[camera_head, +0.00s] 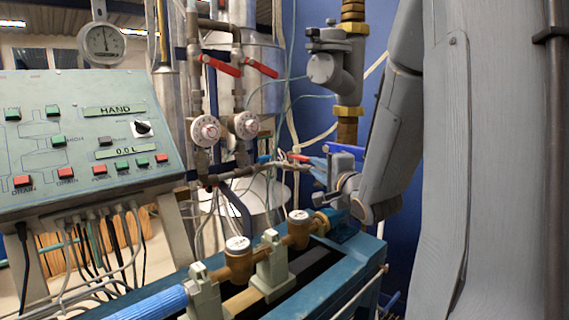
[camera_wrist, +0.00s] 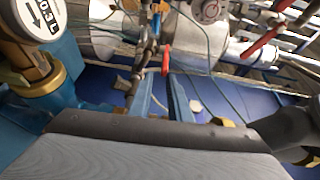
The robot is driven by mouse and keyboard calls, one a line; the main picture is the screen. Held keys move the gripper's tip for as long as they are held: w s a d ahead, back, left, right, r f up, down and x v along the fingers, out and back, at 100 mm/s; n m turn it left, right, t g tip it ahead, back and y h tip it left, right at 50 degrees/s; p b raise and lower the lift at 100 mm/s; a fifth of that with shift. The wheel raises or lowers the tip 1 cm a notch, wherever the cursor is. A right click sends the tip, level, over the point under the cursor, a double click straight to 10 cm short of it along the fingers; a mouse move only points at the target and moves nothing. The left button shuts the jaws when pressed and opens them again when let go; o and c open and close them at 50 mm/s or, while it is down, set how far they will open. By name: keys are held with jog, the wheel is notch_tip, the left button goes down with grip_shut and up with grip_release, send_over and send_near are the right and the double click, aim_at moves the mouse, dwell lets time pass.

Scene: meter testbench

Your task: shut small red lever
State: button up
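The small red lever (camera_head: 298,157) sits on the horizontal pipe at the middle of the head view, just left of my gripper. In the wrist view the red lever (camera_wrist: 166,60) shows just beyond the fingertips, nearly in line with the gap between them. My gripper (camera_head: 314,168) has blue fingers pointing left toward the pipe. In the wrist view the two fingers of my gripper (camera_wrist: 161,78) stand apart with nothing visibly held between them. I cannot tell whether a finger touches the lever.
Two larger red levers (camera_head: 220,66) (camera_head: 262,68) are on the pipes above, with two round dials (camera_head: 205,131) (camera_head: 245,125) below them. A blue bench (camera_head: 340,275) with brass meters (camera_head: 238,262) lies below my gripper. A control panel (camera_head: 85,135) stands at left.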

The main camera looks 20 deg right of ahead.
aim_at(306, 161)
jog(key=w, duration=0.2)
jog(key=w+p, duration=0.1)
jog(key=w, duration=0.5)
jog(key=shift+w+a+r, duration=0.1)
jog(key=shift+a+r, duration=0.15)
jog(key=shift+r, duration=0.05)
grip_shut()
